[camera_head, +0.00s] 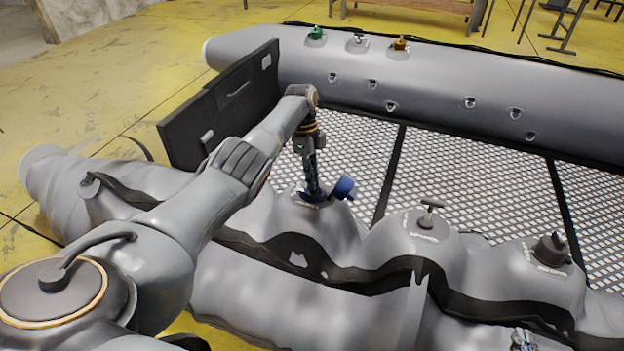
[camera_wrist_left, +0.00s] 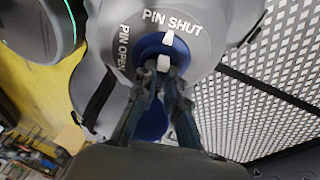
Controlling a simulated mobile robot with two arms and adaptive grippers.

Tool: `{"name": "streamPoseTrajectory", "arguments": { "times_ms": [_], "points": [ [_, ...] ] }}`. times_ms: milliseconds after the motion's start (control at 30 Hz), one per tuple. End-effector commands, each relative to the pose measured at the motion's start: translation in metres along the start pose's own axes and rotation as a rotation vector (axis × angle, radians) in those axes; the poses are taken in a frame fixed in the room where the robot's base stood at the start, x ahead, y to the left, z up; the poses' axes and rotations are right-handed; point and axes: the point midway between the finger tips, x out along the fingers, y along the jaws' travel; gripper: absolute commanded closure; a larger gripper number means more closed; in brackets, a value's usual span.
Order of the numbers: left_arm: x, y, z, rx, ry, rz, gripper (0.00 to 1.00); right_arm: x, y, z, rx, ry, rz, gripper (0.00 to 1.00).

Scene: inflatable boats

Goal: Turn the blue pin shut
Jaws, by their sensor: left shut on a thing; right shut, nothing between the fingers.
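The blue pin (camera_wrist_left: 150,50) sits in a round grey valve plate on the near tube, marked PIN SHUT and PIN OPEN. Its upper white mark is just below the words PIN SHUT. My left gripper (camera_wrist_left: 163,78) is shut on the pin, its fingers pointing down onto it in the head view (camera_head: 314,190). The fingers hide part of the pin. A blue cap (camera_head: 344,187) stands beside the valve, to the right of the gripper.
The near tube (camera_head: 230,300) is wrinkled and has two more valves, a grey one (camera_head: 428,213) and a dark one (camera_head: 550,248). The far tube (camera_head: 440,80) carries green, grey and orange valves. A dark transom board (camera_head: 190,130) stands left of my left arm.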

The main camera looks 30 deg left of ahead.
Motion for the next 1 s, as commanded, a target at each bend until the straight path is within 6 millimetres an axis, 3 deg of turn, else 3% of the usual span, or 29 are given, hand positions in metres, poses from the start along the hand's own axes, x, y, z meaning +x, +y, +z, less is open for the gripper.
{"name": "streamPoseTrajectory", "arguments": {
  "times_ms": [367,400,500,833,1000],
  "points": [
    [0.000,0.000,0.000,0.005,-0.001,0.000,1.00,0.000,0.000,-0.002,0.000,0.010,-0.001,1.00],
    [0.000,0.000,0.000,0.005,-0.001,0.000,0.87,0.000,0.000,-0.002,0.000,0.010,-0.001,1.00],
    [0.000,0.000,0.000,0.005,-0.001,0.000,0.66,0.000,0.000,-0.002,0.000,0.010,-0.001,1.00],
    [-0.002,0.000,0.000,0.003,0.000,-0.001,0.66,0.000,0.000,-0.001,0.000,0.007,0.000,1.00],
    [-0.023,-0.001,0.000,0.003,0.001,-0.004,0.66,0.000,0.000,-0.001,0.000,0.007,0.000,1.00]
  ]
}}
